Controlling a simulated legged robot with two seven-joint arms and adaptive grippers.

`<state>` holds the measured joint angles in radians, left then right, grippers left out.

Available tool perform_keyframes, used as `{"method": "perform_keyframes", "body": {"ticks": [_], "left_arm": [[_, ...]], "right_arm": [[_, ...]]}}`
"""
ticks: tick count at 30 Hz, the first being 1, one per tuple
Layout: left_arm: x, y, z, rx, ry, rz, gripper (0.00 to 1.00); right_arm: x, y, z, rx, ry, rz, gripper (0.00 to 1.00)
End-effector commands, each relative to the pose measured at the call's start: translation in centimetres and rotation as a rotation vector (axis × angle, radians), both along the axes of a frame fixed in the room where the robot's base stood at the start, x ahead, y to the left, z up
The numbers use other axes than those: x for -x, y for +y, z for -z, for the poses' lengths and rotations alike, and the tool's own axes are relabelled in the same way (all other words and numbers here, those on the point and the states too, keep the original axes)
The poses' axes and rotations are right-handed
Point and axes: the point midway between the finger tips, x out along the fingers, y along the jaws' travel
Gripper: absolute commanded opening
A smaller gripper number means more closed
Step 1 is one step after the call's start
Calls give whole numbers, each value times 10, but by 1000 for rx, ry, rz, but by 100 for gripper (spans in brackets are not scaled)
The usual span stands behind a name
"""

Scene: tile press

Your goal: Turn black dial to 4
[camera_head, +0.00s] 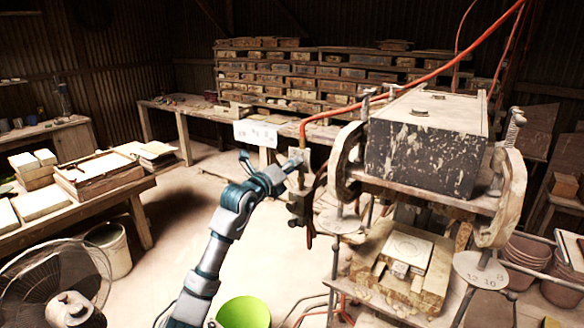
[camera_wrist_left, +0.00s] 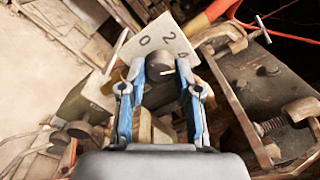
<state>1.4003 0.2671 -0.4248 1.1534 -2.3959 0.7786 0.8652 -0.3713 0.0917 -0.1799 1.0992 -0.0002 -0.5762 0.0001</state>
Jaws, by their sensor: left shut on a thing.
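The black dial (camera_wrist_left: 160,68) sits between my left gripper's (camera_wrist_left: 160,82) two blue fingers in the left wrist view. The gripper is shut on it. A pale mark shows at the dial's right side; which number it points to I cannot tell for sure. Behind the dial is a pale number plate (camera_wrist_left: 172,38) with 0 and 2 legible; its other numbers are hidden or unclear. In the head view the left gripper (camera_head: 284,166) is at the machine's left side, below the pale plate (camera_head: 255,133). The dial is hard to make out there. My right gripper is not in view.
The press (camera_head: 428,140) stands just right of my left gripper, with clamps and an orange hose (camera_head: 410,80) close by. A green bucket (camera_head: 244,313) is on the floor below the arm. A table with tiles (camera_head: 100,180) stands left; open floor lies between.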

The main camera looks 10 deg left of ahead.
Motion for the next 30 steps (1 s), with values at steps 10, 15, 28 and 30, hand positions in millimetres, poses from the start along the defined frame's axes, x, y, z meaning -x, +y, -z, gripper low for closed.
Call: {"method": "perform_keyframes", "body": {"ticks": [10,15,28,30], "left_arm": [[0,2,-1,0,-2,-2,58],[0,1,-1,-1,-2,-2,58],[37,18,1,-4,-4,-3,58],[51,24,2,-3,-3,-2,58]], "right_arm": [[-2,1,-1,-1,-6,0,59],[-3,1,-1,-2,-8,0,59],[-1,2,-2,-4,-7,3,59],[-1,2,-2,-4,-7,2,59]]}}
